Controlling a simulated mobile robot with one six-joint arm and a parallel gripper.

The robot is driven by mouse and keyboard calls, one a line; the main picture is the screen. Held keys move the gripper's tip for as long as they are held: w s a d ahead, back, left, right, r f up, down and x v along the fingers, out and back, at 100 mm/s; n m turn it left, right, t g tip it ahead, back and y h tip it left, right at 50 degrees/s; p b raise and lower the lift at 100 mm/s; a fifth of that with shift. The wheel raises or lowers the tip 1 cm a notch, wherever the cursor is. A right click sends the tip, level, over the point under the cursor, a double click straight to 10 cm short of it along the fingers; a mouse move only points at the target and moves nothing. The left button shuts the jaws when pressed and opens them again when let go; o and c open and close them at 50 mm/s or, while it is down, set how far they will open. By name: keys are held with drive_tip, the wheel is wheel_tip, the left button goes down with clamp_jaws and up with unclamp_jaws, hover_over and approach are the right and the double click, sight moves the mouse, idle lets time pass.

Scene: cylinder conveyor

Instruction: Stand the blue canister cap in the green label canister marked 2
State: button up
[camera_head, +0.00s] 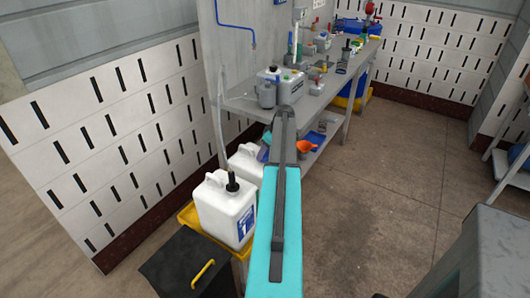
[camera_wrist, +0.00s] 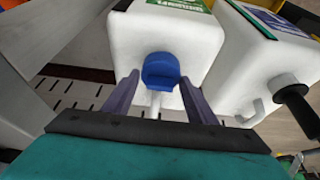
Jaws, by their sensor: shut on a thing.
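My gripper (camera_wrist: 160,80) is shut on the blue canister cap (camera_wrist: 160,70), with one finger on each side of it. A white canister (camera_wrist: 128,38) with a green label (camera_wrist: 184,5) lies directly behind the cap in the wrist view. I cannot tell whether the cap is in its opening or above it, since the cap hides that spot. No number is readable on the label. In the head view, a white canister (camera_head: 246,158), partly hidden by my arm, stands behind the nearer one; its label is hidden.
A white canister with a blue label (camera_head: 243,224) and black spout (camera_head: 232,182) stands close by; its black spout (camera_wrist: 297,105) also shows in the wrist view. A yellow tray (camera_head: 188,217) lies under the canisters. A cluttered bench (camera_head: 328,97) runs behind.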

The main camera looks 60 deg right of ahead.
drive_tip(key=shift+f, duration=0.15)
idle(0.3)
drive_tip(key=o, duration=1.2)
drive_tip(key=shift+c, duration=0.2)
drive_tip(key=b+v, duration=0.2)
drive_tip(key=v, duration=1.2)
drive_tip(key=shift+b, duration=0.35)
drive_tip(key=shift+w+f, duration=0.1)
